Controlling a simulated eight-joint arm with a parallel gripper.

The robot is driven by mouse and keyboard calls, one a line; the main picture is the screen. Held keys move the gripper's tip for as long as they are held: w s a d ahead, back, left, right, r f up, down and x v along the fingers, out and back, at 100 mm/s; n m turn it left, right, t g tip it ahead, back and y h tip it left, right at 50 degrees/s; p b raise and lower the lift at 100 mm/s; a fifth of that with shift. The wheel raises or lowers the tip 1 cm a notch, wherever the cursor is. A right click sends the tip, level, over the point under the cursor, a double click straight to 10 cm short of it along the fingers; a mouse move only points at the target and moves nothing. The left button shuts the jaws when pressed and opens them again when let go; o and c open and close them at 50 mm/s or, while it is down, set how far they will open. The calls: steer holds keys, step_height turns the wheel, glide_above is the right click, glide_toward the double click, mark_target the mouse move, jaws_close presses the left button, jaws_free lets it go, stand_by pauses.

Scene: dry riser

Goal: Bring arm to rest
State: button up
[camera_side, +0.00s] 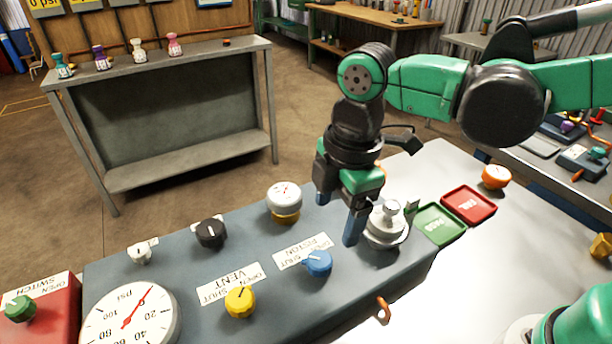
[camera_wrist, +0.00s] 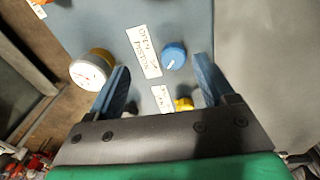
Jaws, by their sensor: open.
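My gripper (camera_side: 337,213) points down over the right end of the grey panel (camera_side: 215,275), with its two blue-tipped fingers apart and nothing between them. In the wrist view my gripper (camera_wrist: 160,82) also shows spread fingers, with the blue piston knob (camera_wrist: 174,55) and yellow vent knob (camera_wrist: 184,104) seen beyond and between them. In the side view the blue knob (camera_side: 317,263) and yellow knob (camera_side: 240,301) stand left of and nearer than the fingers. A silver metal fitting (camera_side: 388,222) stands close to the right finger; whether they touch cannot be told.
A white-faced gauge (camera_side: 284,197) stands left of my gripper. A black knob (camera_side: 210,233) and large PSI gauge (camera_side: 130,315) are farther left. Green (camera_side: 439,224) and red (camera_side: 467,204) trays lie at right. A grey shelf table (camera_side: 160,65) stands behind.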

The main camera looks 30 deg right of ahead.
steer(key=d+m, duration=0.2)
steer(key=d+m+t, duration=0.1)
steer(key=d+m, duration=0.1)
steer(key=d+r+m+t, duration=0.1)
steer(key=d+m, duration=0.1)
steer(key=shift+w+d+m+y, duration=0.1)
steer(key=shift+d+m+y, duration=0.2)
steer(key=shift+m, duration=0.1)
steer(key=s+d+m+t+h, duration=0.1)
steer(key=d+m+t, duration=0.3)
steer(key=d+m, duration=0.3)
steer(key=shift+d+m, duration=0.4)
steer(key=shift+m, duration=1.2)
